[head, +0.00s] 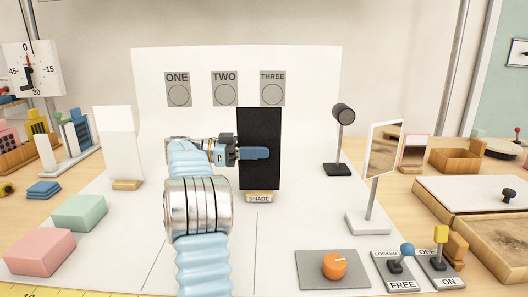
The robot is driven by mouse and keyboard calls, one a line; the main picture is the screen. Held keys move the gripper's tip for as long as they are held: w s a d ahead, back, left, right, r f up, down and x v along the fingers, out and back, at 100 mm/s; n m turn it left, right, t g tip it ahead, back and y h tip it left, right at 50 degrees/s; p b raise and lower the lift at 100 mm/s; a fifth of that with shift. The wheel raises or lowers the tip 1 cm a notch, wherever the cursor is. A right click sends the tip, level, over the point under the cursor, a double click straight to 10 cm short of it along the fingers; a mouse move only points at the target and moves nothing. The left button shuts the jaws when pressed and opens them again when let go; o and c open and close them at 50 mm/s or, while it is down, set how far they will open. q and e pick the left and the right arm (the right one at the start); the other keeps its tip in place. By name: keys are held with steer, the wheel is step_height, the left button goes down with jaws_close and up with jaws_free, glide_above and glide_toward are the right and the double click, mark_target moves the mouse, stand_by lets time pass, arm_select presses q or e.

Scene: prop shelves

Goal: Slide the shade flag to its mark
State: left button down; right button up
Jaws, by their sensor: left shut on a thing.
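The shade flag (260,120) is a tall black panel, upright on a small wooden base labelled SHADE (259,198). It stands on the white board (220,255) near the middle of the head view. My left gripper (266,153) reaches across from the left and its blue fingers are shut on the flag at mid height. Thin dark lines run along the board, one of them in front of the flag's base. I cannot tell which marking is the flag's mark. My right gripper is not in view.
A white panel (119,140) stands left, a black lamp (342,115) and a tilted mirror (384,150) right. In front are an orange dial (335,264), a blue-knobbed lever (406,250) and a yellow-knobbed lever (440,235). Signs ONE, TWO, THREE (272,88) hang behind.

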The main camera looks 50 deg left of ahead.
arm_select(q)
steer(key=shift+s+a, duration=0.1)
steer(key=shift+s, duration=0.05)
steer(key=shift+f, duration=0.15)
stand_by(0.4)
steer(key=c, duration=1.1)
jaws_free()
